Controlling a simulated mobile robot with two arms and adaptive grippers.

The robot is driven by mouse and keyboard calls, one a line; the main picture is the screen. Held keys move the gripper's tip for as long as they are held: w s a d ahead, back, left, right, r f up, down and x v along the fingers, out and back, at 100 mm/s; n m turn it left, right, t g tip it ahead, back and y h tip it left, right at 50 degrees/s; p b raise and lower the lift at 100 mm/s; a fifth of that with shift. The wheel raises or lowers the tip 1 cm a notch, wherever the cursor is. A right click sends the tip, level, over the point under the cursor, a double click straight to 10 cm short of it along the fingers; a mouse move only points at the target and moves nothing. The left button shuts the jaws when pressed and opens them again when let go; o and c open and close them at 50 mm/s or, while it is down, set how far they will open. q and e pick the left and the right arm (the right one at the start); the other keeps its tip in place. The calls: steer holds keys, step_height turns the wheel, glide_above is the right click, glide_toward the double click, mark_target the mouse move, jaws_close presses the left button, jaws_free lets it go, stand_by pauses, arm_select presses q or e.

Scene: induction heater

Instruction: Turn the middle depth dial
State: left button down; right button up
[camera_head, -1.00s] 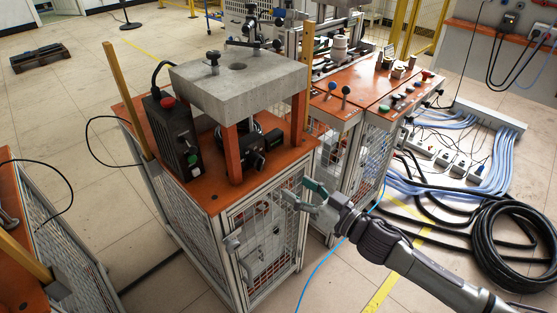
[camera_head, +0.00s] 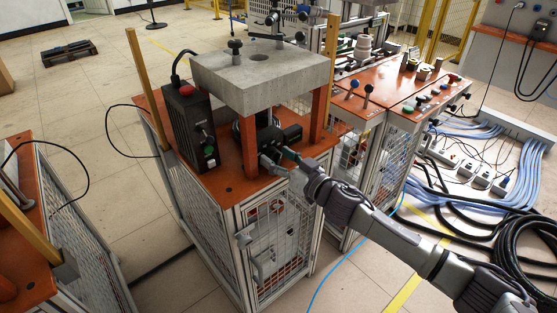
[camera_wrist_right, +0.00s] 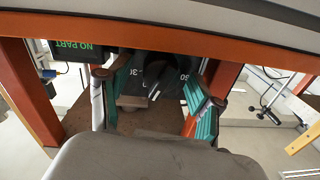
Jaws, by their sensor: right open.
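Black units with dials (camera_head: 276,136) sit under the grey stone slab, on the orange top of the heater cabinet. In the right wrist view a dark dial (camera_wrist_right: 158,66) with white marks around "30" shows between my fingers; whether it is the middle one I cannot tell. My right gripper (camera_head: 277,160) is open, just in front of the black units at the cabinet's front edge. In the right wrist view its two teal-padded fingers (camera_wrist_right: 155,95) stand either side of the dial. Contact is not clear. My left gripper is not in view.
The stone slab (camera_head: 262,78) overhangs the dials, on orange posts (camera_head: 319,113). A black control box (camera_head: 189,130) with a red button stands left. Another orange-topped cabinet (camera_head: 400,82) stands right.

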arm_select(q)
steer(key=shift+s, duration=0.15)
arm_select(e)
steer(key=shift+c, duration=1.1)
steer(key=c, duration=0.9)
steer(key=shift+r+n+p, duration=0.15)
steer(key=shift+n+p, duration=0.95)
steer(key=shift+n, duration=0.2)
steer(key=n+p, duration=0.1)
steer(key=n, duration=0.1)
steer(key=shift+n, duration=0.4)
arm_select(q)
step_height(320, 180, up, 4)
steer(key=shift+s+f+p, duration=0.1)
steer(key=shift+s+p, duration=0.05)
steer(key=shift+p, duration=0.25)
arm_select(e)
steer(key=shift+n, duration=0.6)
steer(key=o, duration=1.1)
